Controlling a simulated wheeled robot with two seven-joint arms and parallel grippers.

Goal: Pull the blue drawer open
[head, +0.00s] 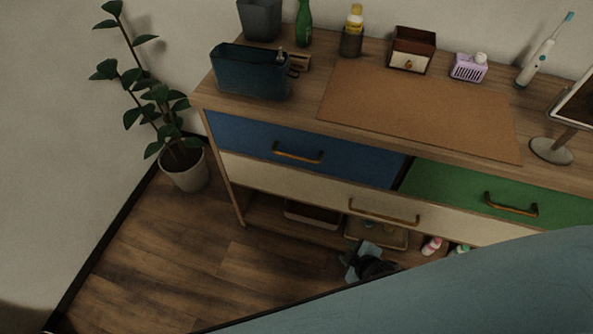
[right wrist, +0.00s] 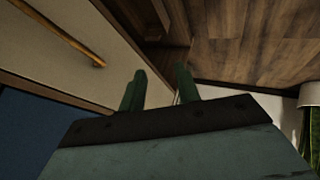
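The blue drawer (head: 240,136) is at the upper left of the wooden cabinet in the head view, its front flush and closed. Its brass handle (head: 298,154) is bare, with no gripper on it. A patch of blue front (right wrist: 25,135) shows at lower left in the right wrist view. My right gripper (head: 362,262) is below and right of the blue drawer in the head view, in front of the lower part of the cabinet. In the right wrist view its two green fingers (right wrist: 160,75) stand apart with nothing between them. My left gripper is not in view.
A cream drawer (head: 280,181) with a brass handle (head: 384,216) lies below, and a green drawer (head: 460,188) is at right. A potted plant (head: 187,170) stands left of the cabinet. Bins, bottles and a board (head: 420,108) are on top. Floor at lower left is clear.

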